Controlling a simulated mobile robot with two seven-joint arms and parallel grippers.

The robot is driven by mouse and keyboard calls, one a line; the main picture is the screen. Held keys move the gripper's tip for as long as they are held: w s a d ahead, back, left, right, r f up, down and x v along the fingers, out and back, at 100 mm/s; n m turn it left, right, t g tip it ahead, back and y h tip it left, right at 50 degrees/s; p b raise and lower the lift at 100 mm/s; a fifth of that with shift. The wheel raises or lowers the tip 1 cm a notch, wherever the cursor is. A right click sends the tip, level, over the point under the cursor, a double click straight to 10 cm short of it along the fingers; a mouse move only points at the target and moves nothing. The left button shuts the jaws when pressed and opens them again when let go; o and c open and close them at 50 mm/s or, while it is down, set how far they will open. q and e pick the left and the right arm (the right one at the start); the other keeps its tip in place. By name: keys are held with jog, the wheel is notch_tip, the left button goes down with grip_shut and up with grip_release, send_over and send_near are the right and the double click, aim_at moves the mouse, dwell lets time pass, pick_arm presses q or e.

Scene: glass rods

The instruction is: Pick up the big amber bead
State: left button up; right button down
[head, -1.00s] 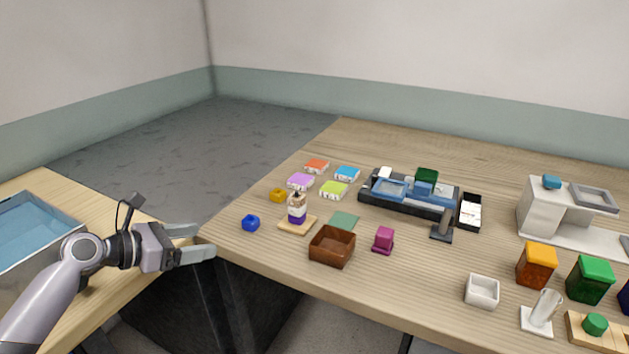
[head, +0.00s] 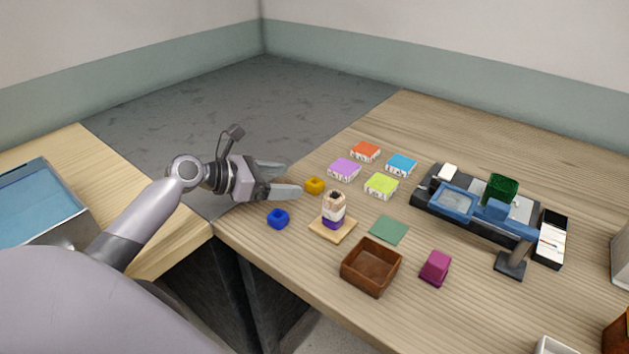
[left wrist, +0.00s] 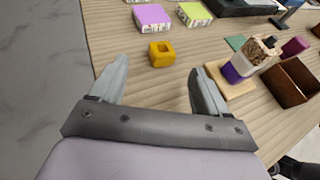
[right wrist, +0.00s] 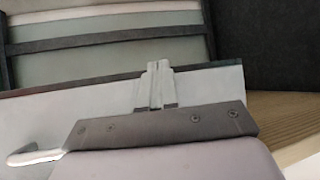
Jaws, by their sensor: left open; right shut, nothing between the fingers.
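The big amber bead (head: 315,186) is a small yellow-orange block with a hole in its top. It lies on the wooden table near its left edge. In the left wrist view the amber bead (left wrist: 161,54) is ahead of the fingers, between their lines and apart from them. My left gripper (head: 285,179) is open and empty, just left of the bead. It also shows in the left wrist view (left wrist: 160,84). My right gripper (right wrist: 157,86) is shut and empty in the right wrist view, away from the bead.
A blue bead (head: 278,218) lies close below the left gripper. A wooden stand (head: 345,232) holds a stack of beads right of the amber one. A purple-topped block (head: 344,169) and a lime block (head: 381,185) lie behind it. A brown box (head: 371,267) stands nearer the front.

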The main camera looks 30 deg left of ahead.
aim_at(318, 182)
pick_arm(q)
jog(key=shift+x, duration=3.3)
jog(key=shift+d, duration=0.15)
jog(key=c, duration=1.3)
